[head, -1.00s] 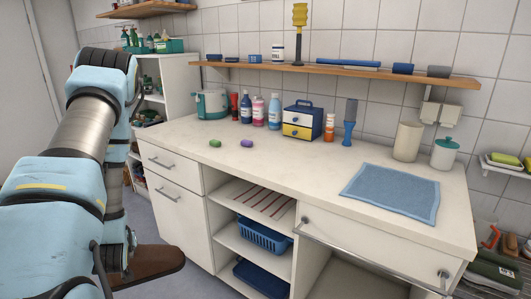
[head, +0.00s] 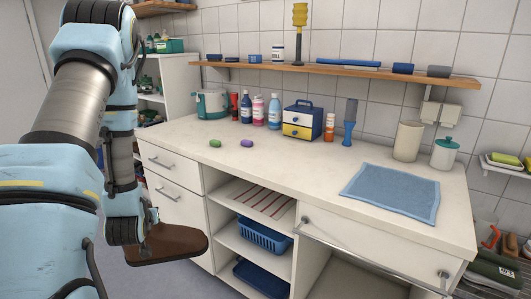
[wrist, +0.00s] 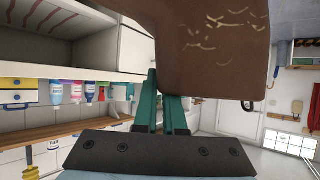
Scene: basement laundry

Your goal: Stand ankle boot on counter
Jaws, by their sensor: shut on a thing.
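A brown ankle boot (head: 168,240) hangs in the air in the head view, in front of the counter's left drawers and below the level of its top. The boot (wrist: 215,45) also fills the upper middle of the wrist view. My gripper (wrist: 163,95) shows teal fingers shut on the boot; their tips are partly hidden by it. In the head view my arm hides the fingers. The counter (head: 300,165) has a pale top.
A blue cloth (head: 392,193) lies on the counter's right part. A green soap (head: 215,143) and a purple soap (head: 247,143) lie at the left. Bottles, a small drawer box (head: 303,121) and canisters line the back. The middle front of the top is clear.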

